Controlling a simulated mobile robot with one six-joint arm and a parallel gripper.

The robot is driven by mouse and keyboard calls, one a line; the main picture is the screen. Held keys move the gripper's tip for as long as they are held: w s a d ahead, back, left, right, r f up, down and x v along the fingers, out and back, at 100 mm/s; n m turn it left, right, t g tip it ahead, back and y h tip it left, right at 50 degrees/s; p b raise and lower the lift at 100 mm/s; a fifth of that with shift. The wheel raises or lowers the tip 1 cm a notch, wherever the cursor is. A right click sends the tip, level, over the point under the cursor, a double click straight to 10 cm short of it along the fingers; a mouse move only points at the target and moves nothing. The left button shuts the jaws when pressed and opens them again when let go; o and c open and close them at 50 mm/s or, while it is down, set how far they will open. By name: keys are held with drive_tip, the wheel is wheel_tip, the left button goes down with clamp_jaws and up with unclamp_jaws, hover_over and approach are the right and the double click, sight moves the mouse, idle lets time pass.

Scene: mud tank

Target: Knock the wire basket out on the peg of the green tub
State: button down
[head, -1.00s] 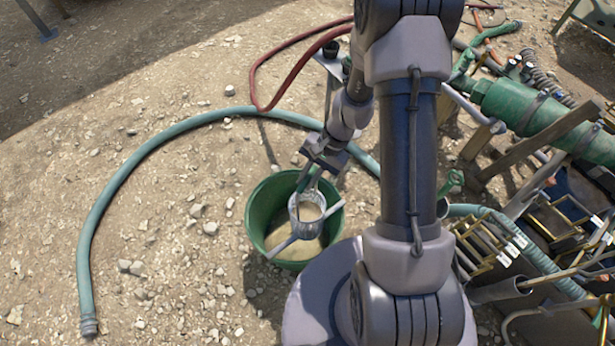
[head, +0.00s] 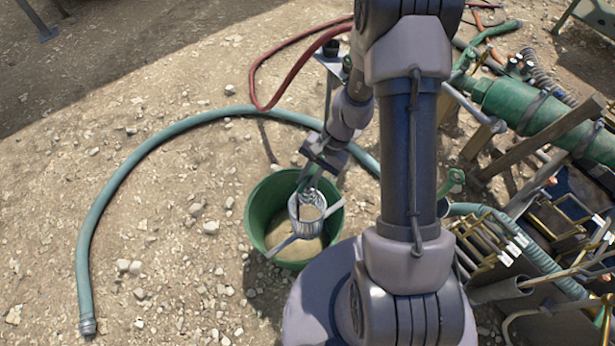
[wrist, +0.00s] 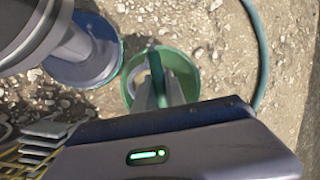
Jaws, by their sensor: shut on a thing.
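The green tub (head: 256,226) stands on the ground left of my base, with sandy brown matter in its bottom. A grey bar (head: 281,246) crosses its mouth; I take this to be the peg. The wire basket (head: 307,214), pale metal and round, is over the tub by the bar. I cannot tell whether it touches the bar. My gripper (head: 306,187) is above the tub, shut on the basket at its upper side. In the wrist view the fingers (wrist: 160,92) reach down over the green tub (wrist: 192,72) and largely hide the basket.
A teal hose (head: 102,205) curves on stony ground around the tub's left and far side. A red hose (head: 253,80) and a small stand (head: 331,65) are behind. A rack of frames (head: 480,245) and a green cylinder (head: 515,103) fill the right.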

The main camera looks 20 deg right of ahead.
drive_tip(key=shift+r, duration=0.1)
wheel_tip(320, 180, up, 9)
drive_tip(key=p, duration=0.7)
wheel_tip(320, 180, down, 6)
drive_tip(key=b, duration=0.6)
drive_tip(key=shift+f+b, duration=0.2)
drive_tip(key=shift+b, duration=0.1)
drive_tip(key=shift+f+b, duration=1.4)
drive_tip(key=shift+f, duration=0.1)
drive_tip(key=shift+r, duration=0.1)
